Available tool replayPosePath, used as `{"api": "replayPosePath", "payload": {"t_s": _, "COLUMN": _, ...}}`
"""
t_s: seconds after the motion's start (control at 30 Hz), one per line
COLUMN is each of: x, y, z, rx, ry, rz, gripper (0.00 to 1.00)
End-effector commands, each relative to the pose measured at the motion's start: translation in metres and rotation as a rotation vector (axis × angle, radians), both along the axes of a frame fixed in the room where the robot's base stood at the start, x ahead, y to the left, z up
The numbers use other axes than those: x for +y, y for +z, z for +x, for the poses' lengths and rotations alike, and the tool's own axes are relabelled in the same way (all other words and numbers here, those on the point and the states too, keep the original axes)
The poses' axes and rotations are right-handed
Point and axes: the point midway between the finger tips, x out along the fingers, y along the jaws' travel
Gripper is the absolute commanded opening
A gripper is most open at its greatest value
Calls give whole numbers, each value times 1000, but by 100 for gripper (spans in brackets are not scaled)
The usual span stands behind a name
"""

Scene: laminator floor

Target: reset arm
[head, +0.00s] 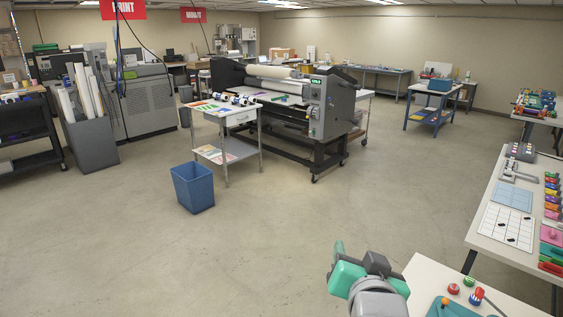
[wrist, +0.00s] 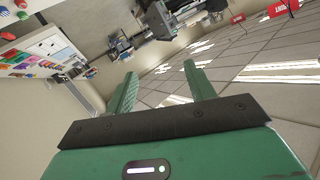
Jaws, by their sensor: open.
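My gripper (wrist: 160,92) shows in the wrist view with its two green fingers spread apart and nothing between them. The wrist view is tilted far over, with the ceiling and the red signs on the right. In the head view my arm, green and grey, rises at the bottom right, beside the left edge of a white table (head: 421,271). The fingertips cannot be made out there.
The white table holds red and green round pieces and a teal item. A long table (head: 483,236) with coloured items runs along the right. A laminator (head: 322,105), a small cart (head: 242,150) and a blue bin (head: 193,188) stand farther back. The floor between is clear.

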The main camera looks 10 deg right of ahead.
Motion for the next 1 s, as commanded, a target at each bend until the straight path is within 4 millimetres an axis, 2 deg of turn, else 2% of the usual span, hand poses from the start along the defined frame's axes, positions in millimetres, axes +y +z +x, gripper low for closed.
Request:
{"api": "replayPosePath", "payload": {"t_s": 0.03, "x": 33, "y": 31, "z": -8, "rx": -92, "ry": 43, "rz": -64, "gripper": 54}}
{"api": "replayPosePath", "payload": {"t_s": 0.1, "x": 74, "y": 76, "z": -26, "rx": -229, "ry": 92, "rz": -157, "gripper": 54}}
{"api": "replayPosePath", "payload": {"t_s": 0.17, "x": 108, "y": 112, "z": -48, "rx": -348, "ry": 128, "rz": -228, "gripper": 54}}
{"api": "replayPosePath", "payload": {"t_s": 0.2, "x": 129, "y": 134, "z": -66, "rx": -426, "ry": 146, "rz": -270, "gripper": 54}}
{"api": "replayPosePath", "payload": {"t_s": 0.27, "x": 157, "y": 165, "z": -96, "rx": -542, "ry": 168, "rz": -328, "gripper": 54}}
{"api": "replayPosePath", "payload": {"t_s": 0.3, "x": 175, "y": 184, "z": -119, "rx": -621, "ry": 180, "rz": -362, "gripper": 54}}
{"api": "replayPosePath", "payload": {"t_s": 0.37, "x": 198, "y": 210, "z": -156, "rx": -737, "ry": 190, "rz": -409, "gripper": 54}}
{"api": "replayPosePath", "payload": {"t_s": 0.4, "x": 211, "y": 225, "z": -183, "rx": -814, "ry": 194, "rz": -434, "gripper": 54}}
{"api": "replayPosePath", "payload": {"t_s": 0.43, "x": 213, "y": 252, "z": -191, "rx": -839, "ry": 191, "rz": -444, "gripper": 54}}
{"api": "replayPosePath", "payload": {"t_s": 0.5, "x": 210, "y": 301, "z": -185, "rx": -823, "ry": 191, "rz": -437, "gripper": 54}}
{"api": "replayPosePath", "payload": {"t_s": 0.6, "x": 210, "y": 341, "z": -184, "rx": -821, "ry": 195, "rz": -427, "gripper": 54}}
{"api": "replayPosePath", "payload": {"t_s": 0.7, "x": 211, "y": 368, "z": -184, "rx": -820, "ry": 198, "rz": -420, "gripper": 54}}
{"api": "replayPosePath", "payload": {"t_s": 0.83, "x": 211, "y": 382, "z": -183, "rx": -819, "ry": 200, "rz": -415, "gripper": 54}}
{"api": "replayPosePath", "payload": {"t_s": 1.0, "x": 211, "y": 379, "z": -183, "rx": -819, "ry": 201, "rz": -414, "gripper": 54}}
